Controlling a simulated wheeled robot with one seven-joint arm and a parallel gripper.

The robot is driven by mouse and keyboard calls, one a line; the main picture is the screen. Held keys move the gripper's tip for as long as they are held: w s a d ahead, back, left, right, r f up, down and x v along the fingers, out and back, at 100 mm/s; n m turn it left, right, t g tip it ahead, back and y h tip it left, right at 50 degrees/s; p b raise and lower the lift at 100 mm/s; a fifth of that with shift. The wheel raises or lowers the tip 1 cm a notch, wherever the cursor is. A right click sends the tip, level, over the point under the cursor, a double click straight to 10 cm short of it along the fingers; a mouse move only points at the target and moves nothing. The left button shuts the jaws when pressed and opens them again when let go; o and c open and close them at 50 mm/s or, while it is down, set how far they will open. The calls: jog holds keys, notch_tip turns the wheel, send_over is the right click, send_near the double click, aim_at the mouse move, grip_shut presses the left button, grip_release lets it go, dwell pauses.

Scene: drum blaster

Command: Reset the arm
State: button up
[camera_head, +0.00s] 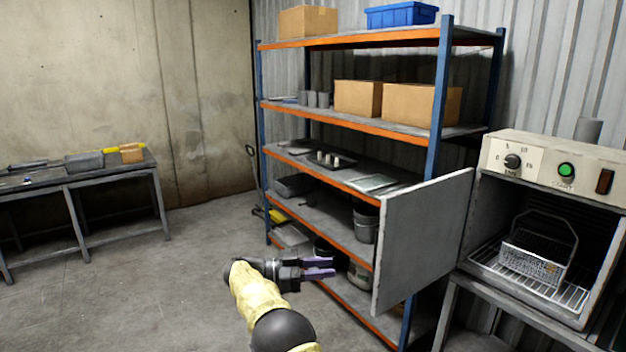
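My gripper (318,267) is in the lower middle of the head view, at the end of my yellow and black arm. Its two purple fingers point right and stand apart, with a gap between them and nothing held. It shows in front of the lower shelves of the rack and left of the grey door panel (422,240). I cannot tell how far it is from the shelves.
A blue and orange shelf rack (350,36) holds boxes, trays and cans. The open door belongs to a blaster cabinet (560,160) at right, with a wire basket (532,262) inside. A workbench (110,172) stands at left. The floor (150,280) between is clear.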

jog(key=w+d+r+n+t+y+p, duration=0.3)
jog(key=w+d+r+n+t+y, duration=0.6)
jog(key=r+t, duration=0.4)
jog(key=s+d+f+n+g+y+p, duration=0.1)
jog(key=s+f+n+g+y, duration=0.2)
jog(key=s, duration=1)
jog(key=s+d+f+n+g+y+p, duration=0.1)
jog(key=s+f+g, duration=0.4)
jog(key=s, duration=0.9)
jog(key=s+d+f+n+g+y, duration=0.2)
jog(key=s+f+n+g+y, duration=0.2)
jog(key=s+f, duration=0.4)
jog(key=s+y, duration=0.1)
jog(key=s, duration=0.4)
jog(key=shift+s+f+n+p, duration=0.25)
jog(key=shift+s+n+p, duration=0.05)
jog(key=shift+p, duration=0.1)
jog(key=shift+w+d, duration=0.1)
jog(key=shift+w, duration=0.05)
